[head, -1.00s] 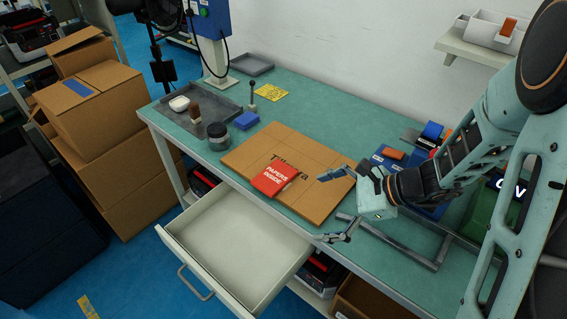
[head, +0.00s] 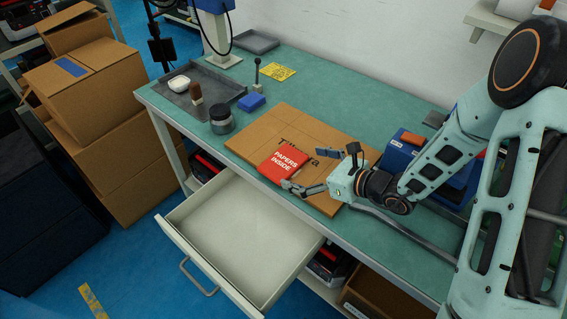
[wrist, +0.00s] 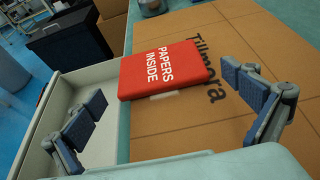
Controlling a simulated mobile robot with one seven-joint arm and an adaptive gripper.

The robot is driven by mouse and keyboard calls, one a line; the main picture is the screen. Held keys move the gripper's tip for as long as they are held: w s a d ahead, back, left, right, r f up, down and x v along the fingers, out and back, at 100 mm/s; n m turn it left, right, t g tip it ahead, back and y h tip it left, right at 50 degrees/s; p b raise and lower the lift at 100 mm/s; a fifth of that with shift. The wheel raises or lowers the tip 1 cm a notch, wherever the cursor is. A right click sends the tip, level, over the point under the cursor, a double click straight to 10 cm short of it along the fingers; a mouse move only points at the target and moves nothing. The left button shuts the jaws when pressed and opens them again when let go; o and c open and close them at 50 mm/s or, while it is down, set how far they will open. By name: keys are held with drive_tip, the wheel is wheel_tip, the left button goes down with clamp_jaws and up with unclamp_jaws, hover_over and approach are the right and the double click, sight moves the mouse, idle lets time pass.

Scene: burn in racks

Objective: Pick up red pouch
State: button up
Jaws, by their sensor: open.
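The red pouch (head: 283,164), printed "PAPERS INSIDE", lies flat on a cardboard sheet (head: 297,124) near the front edge of the green bench. It also shows in the wrist view (wrist: 165,68), upper middle, past the fingertips. My gripper (head: 308,171) is open and empty, just right of the pouch in the head view, its fingers spread toward it. In the wrist view my gripper (wrist: 162,98) has one finger over the drawer side and one over the cardboard, with the pouch beyond the gap between them. No contact shows.
An open, empty drawer (head: 240,237) sticks out below the bench front. A grey tray (head: 178,84), a jar (head: 221,121) and a blue block (head: 251,102) stand at the bench's left. Blue bins (head: 398,156) stand right, behind my arm.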

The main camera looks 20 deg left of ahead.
sight(283, 161)
drive_tip(key=x, duration=0.5)
drive_tip(key=shift+s, duration=0.15)
drive_tip(key=c, duration=0.9)
drive_tip(key=shift+c, duration=0.2)
drive_tip(key=shift+r, duration=0.15)
